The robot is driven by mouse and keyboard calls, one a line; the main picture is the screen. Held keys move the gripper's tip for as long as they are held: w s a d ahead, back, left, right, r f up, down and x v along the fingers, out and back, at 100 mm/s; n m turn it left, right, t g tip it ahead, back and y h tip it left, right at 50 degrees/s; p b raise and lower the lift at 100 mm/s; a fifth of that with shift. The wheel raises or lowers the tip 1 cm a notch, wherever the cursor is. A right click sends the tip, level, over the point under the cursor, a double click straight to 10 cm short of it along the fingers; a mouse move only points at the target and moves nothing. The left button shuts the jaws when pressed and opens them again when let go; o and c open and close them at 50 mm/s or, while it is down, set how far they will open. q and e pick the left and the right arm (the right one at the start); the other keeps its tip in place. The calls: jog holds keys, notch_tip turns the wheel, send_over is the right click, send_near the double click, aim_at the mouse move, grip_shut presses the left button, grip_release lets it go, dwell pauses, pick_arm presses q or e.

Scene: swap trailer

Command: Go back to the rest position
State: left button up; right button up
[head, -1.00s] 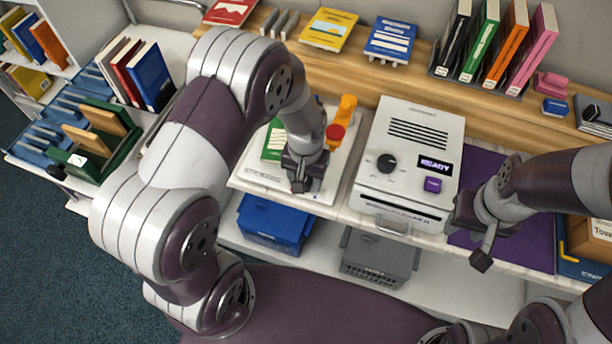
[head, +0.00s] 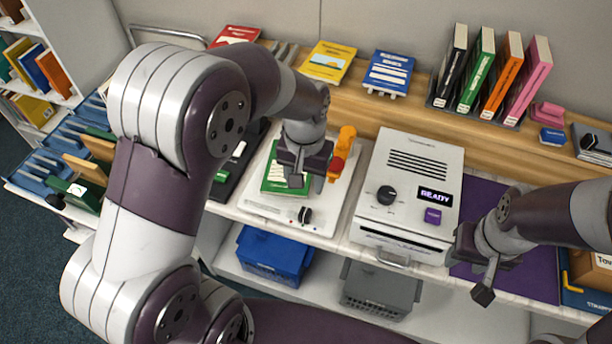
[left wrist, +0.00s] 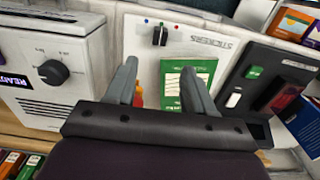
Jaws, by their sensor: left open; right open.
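My left gripper (head: 305,178) is open and empty above the white board with the green book in the head view. In the left wrist view its two fingers (left wrist: 158,85) are spread, with the green book (left wrist: 188,78) beyond them on the white board (left wrist: 150,35). The green book (head: 275,180) is partly hidden by the left gripper in the head view. My right gripper (head: 480,272) is open over the purple mat at the right, next to the white machine, and holds nothing that I can see.
The white machine (head: 405,170) shows READY. An orange and red device (head: 345,150) stands beside my left gripper. A blue bin (head: 268,255) and a grey bin (head: 378,290) sit on the shelf below. Several upright books (head: 490,75) stand on the back ledge. The purple mat (head: 535,240) looks mostly bare.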

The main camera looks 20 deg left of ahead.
pick_arm(q)
jog(key=shift+w, duration=0.15)
jog(key=s+a+t, duration=0.1)
jog(key=s+a, duration=0.3)
jog(key=s, duration=0.4)
jog(key=shift+s+r, duration=0.15)
jog(key=shift+s, duration=0.2)
jog(key=shift+s+a, duration=0.1)
